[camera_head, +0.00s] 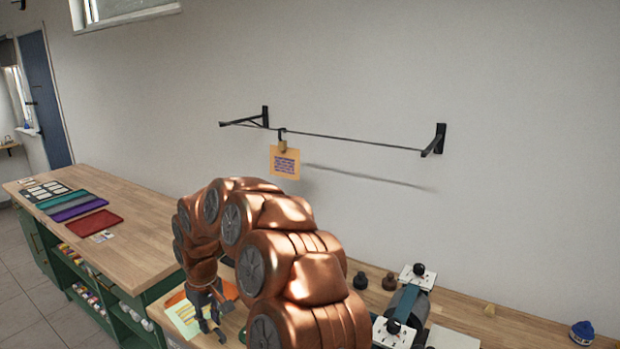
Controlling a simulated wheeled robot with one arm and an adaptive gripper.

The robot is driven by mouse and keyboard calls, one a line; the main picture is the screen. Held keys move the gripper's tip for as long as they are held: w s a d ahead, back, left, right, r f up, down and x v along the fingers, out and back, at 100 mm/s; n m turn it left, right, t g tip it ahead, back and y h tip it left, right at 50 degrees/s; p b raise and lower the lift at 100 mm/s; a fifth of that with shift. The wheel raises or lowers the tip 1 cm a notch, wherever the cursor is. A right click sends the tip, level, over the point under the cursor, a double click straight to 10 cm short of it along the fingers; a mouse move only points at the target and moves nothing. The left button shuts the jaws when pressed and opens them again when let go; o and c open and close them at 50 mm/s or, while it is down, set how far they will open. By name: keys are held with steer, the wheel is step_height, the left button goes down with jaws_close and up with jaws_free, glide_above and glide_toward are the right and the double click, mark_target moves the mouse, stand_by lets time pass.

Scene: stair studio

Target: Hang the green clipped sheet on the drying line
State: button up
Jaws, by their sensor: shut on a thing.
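The drying line (345,140) is a thin dark line between two black wall brackets. An orange sheet (285,168) with purple print hangs by a clip near its left end. My gripper (211,326) is low over the bench, left of my copper arm, well below the line. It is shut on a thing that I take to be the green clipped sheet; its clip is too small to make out. A pale green and yellow sheet (184,320) shows at the fingers' left; whether it is lifted off the bench is unclear.
A wooden counter (140,220) at left holds a red tray (95,224) and purple and teal trays. On the right bench stand a roller press (405,305), dark knobs and a blue item (582,332). The wall around the line is bare.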

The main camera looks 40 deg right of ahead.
steer(key=d+r+n+g+h, duration=0.2)
steer(key=d+r+n, duration=0.1)
steer(key=d+r, duration=0.2)
steer(key=d+r+n+g+h+b, duration=0.1)
steer(key=d+r+n, duration=0.3)
steer(key=d, duration=0.6)
steer(key=shift+w+d+r+g+h, duration=0.15)
steer(key=shift+w+r+g+h, duration=0.3)
steer(key=shift+g, duration=0.15)
steer(key=shift+s+d+r+n+h+b, duration=0.1)
steer(key=shift+d+r+n+h+b, duration=0.15)
steer(key=shift+d+n+b, duration=0.1)
steer(key=shift+r, duration=0.15)
steer(key=shift+d+r+n+h, duration=0.15)
steer(key=shift+d+n+h, duration=0.1)
steer(key=shift+h, duration=0.05)
steer(key=shift+d, duration=0.1)
